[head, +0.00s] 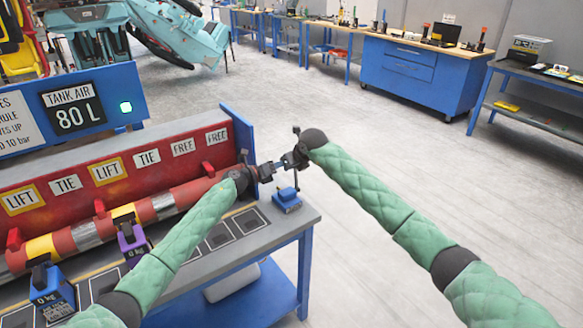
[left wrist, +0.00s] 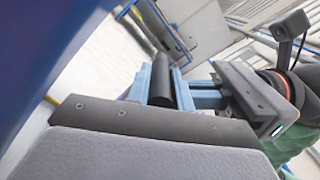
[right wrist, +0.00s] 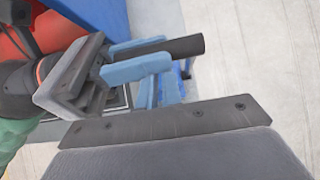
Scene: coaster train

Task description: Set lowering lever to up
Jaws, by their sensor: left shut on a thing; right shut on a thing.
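My left gripper (head: 264,172) and right gripper (head: 291,161) meet nose to nose past the right end of the red bench unit. Both are shut on a light blue fitting with a dark round bar; it shows in the left wrist view (left wrist: 205,95) and the right wrist view (right wrist: 140,70). The jaws hide which part each one grips. The right gripper also shows in the left wrist view (left wrist: 250,95), and the left one in the right wrist view (right wrist: 75,80). A small blue block (head: 287,199) sits below them. I cannot tell which part is the lowering lever.
The red panel (head: 120,165) carries LIFT, TIE and FREE labels above a red pipe (head: 80,236). A blue 0 kg unit (head: 50,292) and a purple one (head: 133,243) stand in front. A blue end plate (head: 240,138) is close by. Floor right of the bench is clear.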

